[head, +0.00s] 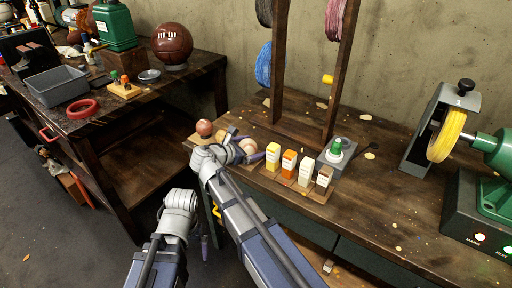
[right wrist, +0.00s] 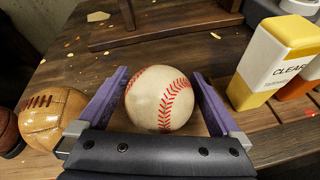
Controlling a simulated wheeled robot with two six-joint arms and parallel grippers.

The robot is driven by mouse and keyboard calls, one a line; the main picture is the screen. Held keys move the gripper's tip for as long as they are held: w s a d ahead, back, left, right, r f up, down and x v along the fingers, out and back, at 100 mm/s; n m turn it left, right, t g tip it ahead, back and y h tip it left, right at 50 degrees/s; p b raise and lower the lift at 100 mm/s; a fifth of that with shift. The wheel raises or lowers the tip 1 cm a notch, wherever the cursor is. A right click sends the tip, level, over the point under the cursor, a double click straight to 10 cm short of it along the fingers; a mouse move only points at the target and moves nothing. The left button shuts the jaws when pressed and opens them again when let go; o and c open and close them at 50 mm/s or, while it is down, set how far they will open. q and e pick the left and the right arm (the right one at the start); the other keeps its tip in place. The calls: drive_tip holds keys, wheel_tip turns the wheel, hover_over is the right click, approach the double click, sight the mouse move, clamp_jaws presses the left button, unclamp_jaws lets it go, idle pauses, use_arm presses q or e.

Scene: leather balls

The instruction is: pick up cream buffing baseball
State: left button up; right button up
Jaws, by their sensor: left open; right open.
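The cream baseball (right wrist: 160,100) with red stitching sits on the wooden workbench, between the two purple fingers of my right gripper (right wrist: 158,98). The fingers are open, one on each side of it, with a narrow gap showing by the right finger; contact at the left finger is hard to tell. In the head view the baseball (head: 248,146) is partly covered by my right gripper (head: 244,145). My left gripper (head: 205,232) hangs low in front of the bench, open and away from the ball; its fingers are hard to make out.
A tan laced ball (right wrist: 55,120) lies close left of the right gripper, beside a brown ball (head: 204,128). Several small bottles, including a yellow-and-white one (right wrist: 275,60), stand close on the right. A wooden rack (head: 335,75) rises behind; a buffing machine (head: 490,160) is far right.

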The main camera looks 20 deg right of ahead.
drive_tip(key=shift+w+d, duration=0.1)
drive_tip(key=shift+a, duration=0.2)
drive_tip(key=shift+c, duration=0.4)
drive_tip(key=shift+d, duration=0.1)
drive_tip(key=shift+c, duration=1.4)
drive_tip(key=c, duration=0.7)
use_arm(q)
drive_tip(key=shift+r, duration=0.1)
use_arm(e)
drive_tip(key=shift+r, duration=0.15)
wheel_tip(320, 180, up, 10)
drive_tip(key=p, duration=1)
use_arm(q)
wheel_tip(320, 180, up, 10)
drive_tip(key=shift+c, duration=0.2)
